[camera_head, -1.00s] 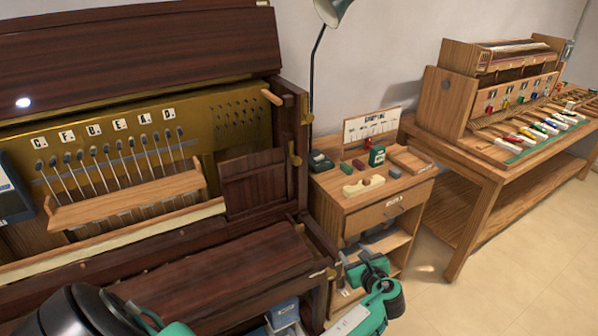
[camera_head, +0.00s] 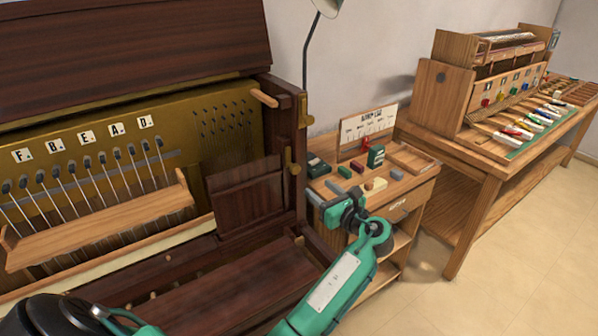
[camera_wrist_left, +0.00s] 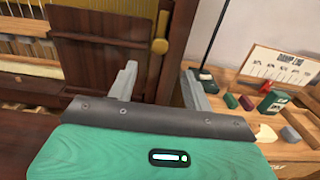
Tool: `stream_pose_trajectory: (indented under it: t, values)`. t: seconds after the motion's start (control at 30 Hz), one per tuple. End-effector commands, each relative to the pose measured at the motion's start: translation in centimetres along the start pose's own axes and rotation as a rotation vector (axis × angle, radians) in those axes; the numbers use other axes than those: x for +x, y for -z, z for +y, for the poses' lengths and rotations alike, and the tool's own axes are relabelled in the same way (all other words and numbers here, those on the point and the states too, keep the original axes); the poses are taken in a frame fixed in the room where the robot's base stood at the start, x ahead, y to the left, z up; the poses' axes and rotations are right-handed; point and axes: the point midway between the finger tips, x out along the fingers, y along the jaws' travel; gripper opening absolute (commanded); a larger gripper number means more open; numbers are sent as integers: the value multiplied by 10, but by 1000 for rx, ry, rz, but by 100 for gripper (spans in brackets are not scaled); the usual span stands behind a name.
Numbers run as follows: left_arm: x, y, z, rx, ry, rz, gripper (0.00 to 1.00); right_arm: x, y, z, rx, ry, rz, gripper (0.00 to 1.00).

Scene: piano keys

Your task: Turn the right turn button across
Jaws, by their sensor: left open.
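The right turn button (camera_head: 292,161) is a small brass piece with a round knob on the dark upright side at the right of the piano. It looks upright, lengthwise along the wood. In the left wrist view the button (camera_wrist_left: 160,44) shows above the gap between the fingertips. My left gripper (camera_head: 320,192) is open and empty, in front of, below and a little right of the button, apart from it. In its wrist view both fingers (camera_wrist_left: 160,70) are spread wide. My right gripper is not in view.
The dark piano cheek (camera_head: 284,125) stands close to the left gripper. A small wooden cabinet (camera_head: 412,182) with blocks and a label card (camera_head: 368,125) stands right behind the gripper. A lamp pole (camera_head: 308,50) rises behind. The floor (camera_head: 510,240) at right is clear.

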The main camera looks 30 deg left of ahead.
Motion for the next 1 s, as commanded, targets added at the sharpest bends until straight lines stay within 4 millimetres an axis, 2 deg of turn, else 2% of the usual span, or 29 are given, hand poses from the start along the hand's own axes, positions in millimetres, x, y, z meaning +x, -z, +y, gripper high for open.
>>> stream_pose_trajectory:
  t: [0.1,0.3,0.5,0.9,1.0]
  values:
    - [28,-2,0,2,-3,-2,51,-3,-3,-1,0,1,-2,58]
    - [68,-1,0,2,-2,-1,51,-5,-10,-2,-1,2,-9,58]
    - [93,0,0,1,-1,0,51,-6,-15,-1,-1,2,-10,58]
    - [101,1,0,0,1,1,51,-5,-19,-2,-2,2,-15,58]
    - [101,1,0,0,1,1,33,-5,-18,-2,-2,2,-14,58]
